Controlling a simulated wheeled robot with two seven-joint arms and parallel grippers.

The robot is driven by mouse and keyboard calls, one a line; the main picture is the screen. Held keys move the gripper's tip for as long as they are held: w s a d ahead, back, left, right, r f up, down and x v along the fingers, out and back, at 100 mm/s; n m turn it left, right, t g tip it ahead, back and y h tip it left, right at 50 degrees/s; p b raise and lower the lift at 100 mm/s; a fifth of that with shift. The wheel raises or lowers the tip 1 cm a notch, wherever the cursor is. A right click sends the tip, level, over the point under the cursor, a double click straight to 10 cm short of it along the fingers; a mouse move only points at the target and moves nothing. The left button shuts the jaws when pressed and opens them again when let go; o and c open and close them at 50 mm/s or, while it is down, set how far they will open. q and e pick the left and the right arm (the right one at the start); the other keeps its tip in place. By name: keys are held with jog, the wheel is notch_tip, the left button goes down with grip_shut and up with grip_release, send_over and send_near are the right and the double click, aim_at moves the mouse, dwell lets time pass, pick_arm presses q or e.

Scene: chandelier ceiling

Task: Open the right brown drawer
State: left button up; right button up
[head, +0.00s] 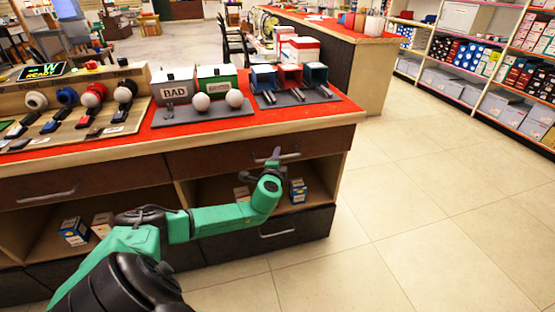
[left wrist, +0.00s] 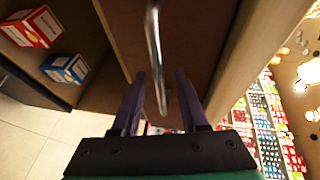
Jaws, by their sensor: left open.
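The right brown drawer (head: 215,159) is the upper right front of the counter, under the red top, and looks shut. Its metal handle (head: 290,156) is partly hidden by my left gripper (head: 273,156). In the left wrist view the brown drawer front (left wrist: 188,35) fills the middle. Its handle (left wrist: 154,40) runs down between the two purple fingers of my left gripper (left wrist: 160,88). The fingers are open, with a gap on either side of the handle. Whether a finger touches the drawer front, I cannot tell. My right gripper is not in view.
An open shelf with small boxes (head: 297,190) lies below the drawer. A dark lower drawer (head: 300,228) has its own handle. Another brown drawer (head: 100,180) is to the left. Bins and white balls (head: 235,98) stand on the counter. Tiled floor (head: 430,220) on the right is clear.

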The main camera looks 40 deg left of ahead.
pick_arm(q)
grip_shut()
dwell(1.3)
